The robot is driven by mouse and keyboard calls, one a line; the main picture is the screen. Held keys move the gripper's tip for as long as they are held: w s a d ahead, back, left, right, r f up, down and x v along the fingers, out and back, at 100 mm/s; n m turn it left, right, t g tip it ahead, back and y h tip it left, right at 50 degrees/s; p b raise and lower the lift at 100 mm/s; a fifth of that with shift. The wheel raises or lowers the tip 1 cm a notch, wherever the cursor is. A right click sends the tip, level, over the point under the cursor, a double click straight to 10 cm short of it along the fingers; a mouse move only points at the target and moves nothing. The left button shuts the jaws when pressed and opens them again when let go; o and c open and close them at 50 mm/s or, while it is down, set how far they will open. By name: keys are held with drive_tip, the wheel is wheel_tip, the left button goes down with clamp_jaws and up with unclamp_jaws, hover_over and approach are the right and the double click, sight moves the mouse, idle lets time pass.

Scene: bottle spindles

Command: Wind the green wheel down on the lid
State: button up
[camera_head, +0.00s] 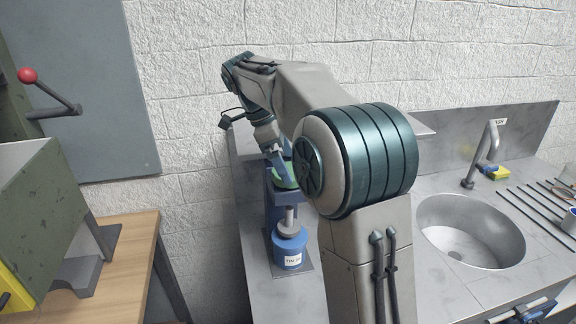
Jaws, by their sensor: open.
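The green wheel (287,181) sits on top of a blue press frame and is partly hidden by my arm. Below it a metal spindle (290,218) runs down to a blue canister with a white label (292,258). The canister's lid (290,238) is at the foot of the spindle; I cannot tell whether they touch. My gripper (277,168) points down at the wheel from above and is open. Its fingertips are small and partly hidden, so I cannot tell whether they touch the wheel.
A grey metal counter (262,290) carries the press. A round sink (470,232) with a tap (482,156) is at the right, beside several dark rods (535,212). A wooden table (125,275) with a green machine (50,215) stands at the left. A block wall is behind.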

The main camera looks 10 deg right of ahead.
drive_tip(key=shift+x, duration=0.95)
drive_tip(key=c, duration=1)
drive_tip(key=shift+m, duration=0.6)
drive_tip(key=o, duration=1)
drive_tip(key=p+v, duration=0.2)
drive_tip(key=v, duration=1.1)
drive_tip(key=shift+w+r, duration=0.3)
drive_tip(key=shift+r, duration=0.1)
